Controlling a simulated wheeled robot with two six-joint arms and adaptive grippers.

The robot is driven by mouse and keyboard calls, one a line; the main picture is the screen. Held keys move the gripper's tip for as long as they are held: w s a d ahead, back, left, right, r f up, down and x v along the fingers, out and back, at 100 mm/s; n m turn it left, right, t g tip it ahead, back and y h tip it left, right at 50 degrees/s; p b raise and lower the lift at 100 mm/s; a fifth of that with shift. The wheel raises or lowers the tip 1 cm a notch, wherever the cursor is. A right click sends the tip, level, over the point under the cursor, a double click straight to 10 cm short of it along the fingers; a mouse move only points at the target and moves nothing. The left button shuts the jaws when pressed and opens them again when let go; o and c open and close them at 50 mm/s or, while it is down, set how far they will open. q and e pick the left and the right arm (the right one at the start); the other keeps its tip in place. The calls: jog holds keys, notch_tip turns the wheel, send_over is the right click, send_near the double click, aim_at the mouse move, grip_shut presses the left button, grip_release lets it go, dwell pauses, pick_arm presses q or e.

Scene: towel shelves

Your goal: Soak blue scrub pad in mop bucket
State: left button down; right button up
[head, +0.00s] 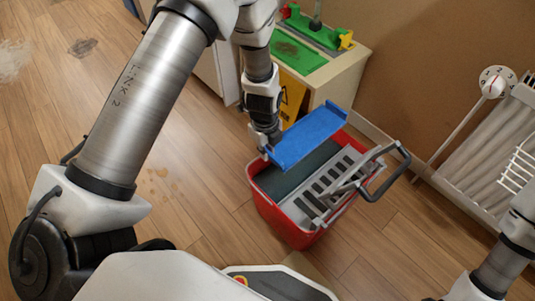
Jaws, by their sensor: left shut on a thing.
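The blue scrub pad (308,136) is a flat blue rectangle with raised ends. My left gripper (268,147) is shut on its left end and holds it tilted above the mop bucket. The red mop bucket (264,205) stands on the wooden floor. Dark water (288,178) shows in its left part, partly covered from view by the pad. A grey wringer (328,188) with a handle sits on its right part. I cannot tell whether the pad's lower edge touches the water. My right gripper is outside the picture; only part of that arm shows at lower right.
A cabinet (335,82) with a green top stands behind the bucket, with a yellow sign (292,98) at its side. A white radiator (490,140) is along the wall at right. Stains (82,47) mark the floor at left. The floor left of the bucket is open.

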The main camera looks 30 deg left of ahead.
pick_arm(q)
notch_tip(320, 180, down, 17)
jog(key=b, duration=1.1)
jog(key=shift+f+b, duration=0.2)
jog(key=shift+b, duration=0.15)
jog(key=shift+f+b, duration=0.4)
jog(key=shift+b, duration=0.25)
dwell(0.4)
notch_tip(320, 180, up, 12)
jog(key=p, duration=0.8)
dwell(1.1)
